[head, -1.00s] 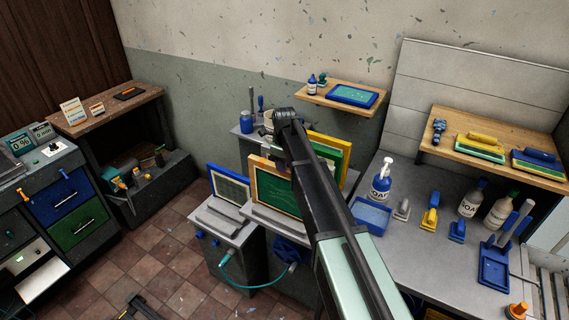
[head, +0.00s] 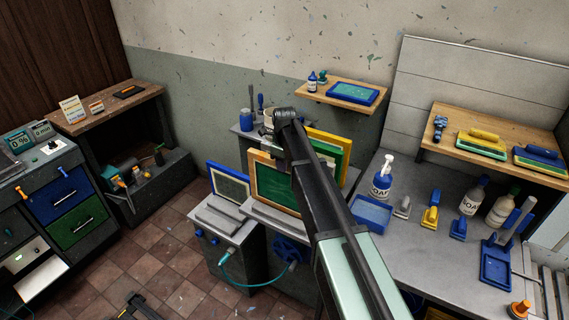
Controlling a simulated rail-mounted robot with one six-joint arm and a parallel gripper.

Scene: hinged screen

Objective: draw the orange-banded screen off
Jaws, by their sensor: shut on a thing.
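The orange-banded screen (head: 272,187) is a wood-coloured frame around a green panel. It stands steeply tilted on the grey bench in the middle of the head view. My gripper (head: 283,162) is at its upper edge, shut on the frame. The fingertips are small and partly hidden by my dark wrist. My arm covers the right part of the screen, so its right side is hidden.
A blue-framed screen (head: 228,184) stands close to the left. A yellow-framed screen (head: 328,143) stands close behind. A wall shelf (head: 340,92) hangs above. A soap bottle (head: 381,180) and blue tray (head: 371,214) are to the right. The tiled floor at front left is mostly clear.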

